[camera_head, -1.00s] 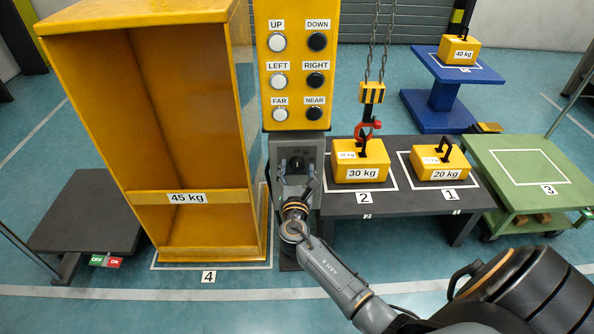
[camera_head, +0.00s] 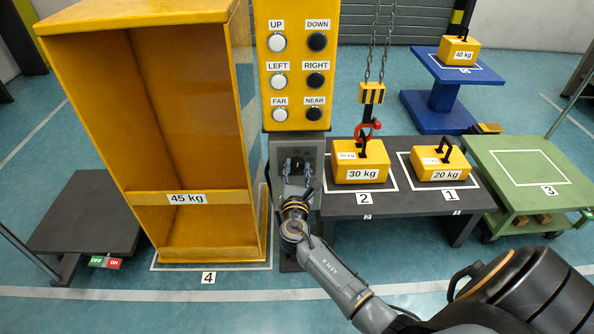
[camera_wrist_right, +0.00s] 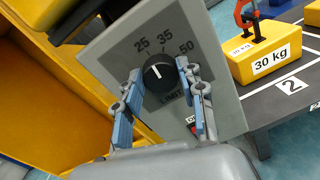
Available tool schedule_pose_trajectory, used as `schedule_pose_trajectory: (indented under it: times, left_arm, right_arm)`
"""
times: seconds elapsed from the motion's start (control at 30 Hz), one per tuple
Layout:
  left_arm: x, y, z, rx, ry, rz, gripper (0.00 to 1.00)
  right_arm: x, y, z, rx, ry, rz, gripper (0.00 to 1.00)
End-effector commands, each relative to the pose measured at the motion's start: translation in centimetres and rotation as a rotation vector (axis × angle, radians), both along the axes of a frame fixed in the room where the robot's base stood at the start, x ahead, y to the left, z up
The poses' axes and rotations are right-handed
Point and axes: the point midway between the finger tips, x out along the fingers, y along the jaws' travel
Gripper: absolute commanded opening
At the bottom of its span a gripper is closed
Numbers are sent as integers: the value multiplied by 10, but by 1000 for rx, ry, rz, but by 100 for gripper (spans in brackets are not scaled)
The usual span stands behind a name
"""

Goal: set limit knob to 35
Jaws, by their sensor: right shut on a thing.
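The limit knob (camera_wrist_right: 160,74) is round and black, on a grey panel (camera_wrist_right: 222,92) marked 25, 35 and 50. Its white line slants up and left, nearer the 25 side than the 35. My right gripper (camera_wrist_right: 158,82) has its blue fingers on either side of the knob and is shut on it. In the head view my right gripper (camera_head: 296,180) is at the grey panel (camera_head: 313,151) below the button box and hides most of the knob. My left gripper is not in view.
The yellow button box (camera_head: 297,65) is above the panel. A yellow cabinet (camera_head: 185,198) marked 45 kg stands to the left. On the right, a dark table (camera_head: 400,206) holds the 30 kg block (camera_head: 361,162), with a red hook at its handle, and the 20 kg block (camera_head: 438,163).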

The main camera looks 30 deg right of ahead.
Motion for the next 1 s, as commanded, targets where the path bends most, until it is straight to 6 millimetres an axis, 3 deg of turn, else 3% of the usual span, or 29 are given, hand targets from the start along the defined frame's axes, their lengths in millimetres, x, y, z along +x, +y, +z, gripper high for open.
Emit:
schedule_pose_trajectory:
  times: [0.6, 1.0]
  left_arm:
    - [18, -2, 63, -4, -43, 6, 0]
    - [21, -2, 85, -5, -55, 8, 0]
  right_arm:
    - [-1, -1, -1, 389, -238, 1, 8]
    - [-1, -2, 0, 519, -318, 1, 8]
